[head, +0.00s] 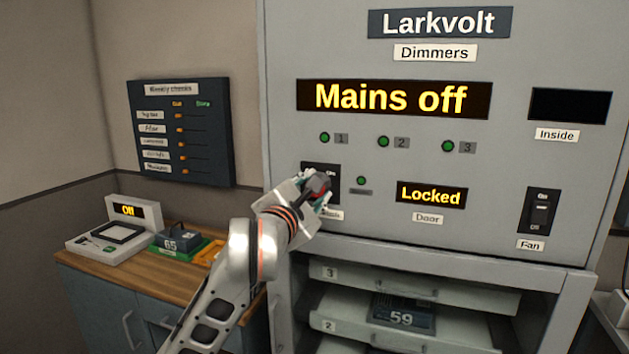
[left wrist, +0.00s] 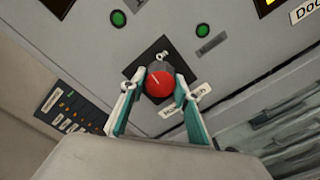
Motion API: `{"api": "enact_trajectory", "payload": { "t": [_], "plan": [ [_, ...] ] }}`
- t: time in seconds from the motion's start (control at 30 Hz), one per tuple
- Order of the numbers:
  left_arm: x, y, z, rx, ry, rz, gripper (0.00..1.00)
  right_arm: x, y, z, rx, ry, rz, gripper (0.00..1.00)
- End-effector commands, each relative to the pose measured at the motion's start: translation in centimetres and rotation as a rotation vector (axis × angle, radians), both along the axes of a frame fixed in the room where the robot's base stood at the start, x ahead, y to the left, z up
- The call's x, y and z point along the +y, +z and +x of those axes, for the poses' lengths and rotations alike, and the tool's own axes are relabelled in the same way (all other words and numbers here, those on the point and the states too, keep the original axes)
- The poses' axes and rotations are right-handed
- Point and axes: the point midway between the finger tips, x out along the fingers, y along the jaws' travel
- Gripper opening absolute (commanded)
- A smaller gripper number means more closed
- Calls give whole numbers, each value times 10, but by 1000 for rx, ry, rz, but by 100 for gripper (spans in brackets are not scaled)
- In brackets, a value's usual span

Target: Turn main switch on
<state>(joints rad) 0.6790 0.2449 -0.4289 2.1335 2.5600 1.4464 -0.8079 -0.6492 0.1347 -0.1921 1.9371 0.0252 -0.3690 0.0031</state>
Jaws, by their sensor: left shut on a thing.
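The main switch is a rotary knob with a red face (left wrist: 159,84) on a black plate (head: 309,172) at the lower left of the grey dimmer cabinet. My left gripper (left wrist: 158,92) has its fingers on either side of the red knob and is shut on it. In the head view the left gripper (head: 318,190) covers most of the plate and its label. The display (head: 394,98) above reads "Mains off". My right gripper is not in view.
A "Locked" door display (head: 431,195) and a fan switch (head: 539,211) are to the right. Drawers (head: 420,290) lie below, one holding a module marked 59 (head: 402,316). A wooden-topped bench (head: 130,275) stands at left, under a weekly checks board (head: 181,132).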

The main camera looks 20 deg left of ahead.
Motion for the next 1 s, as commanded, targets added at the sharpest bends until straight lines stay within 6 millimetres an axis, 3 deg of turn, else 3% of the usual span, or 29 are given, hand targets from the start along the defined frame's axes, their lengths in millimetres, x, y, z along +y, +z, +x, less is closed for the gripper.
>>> {"api": "enact_trajectory", "payload": {
  "t": [0.17,0.5,1.0],
  "plan": [
    [1,1,0,-6,1,171,10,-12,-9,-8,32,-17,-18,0],
    [1,0,0,-16,1,460,10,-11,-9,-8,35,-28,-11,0],
    [0,0,0,-22,-1,670,10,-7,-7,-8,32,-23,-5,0]
  ]
}}
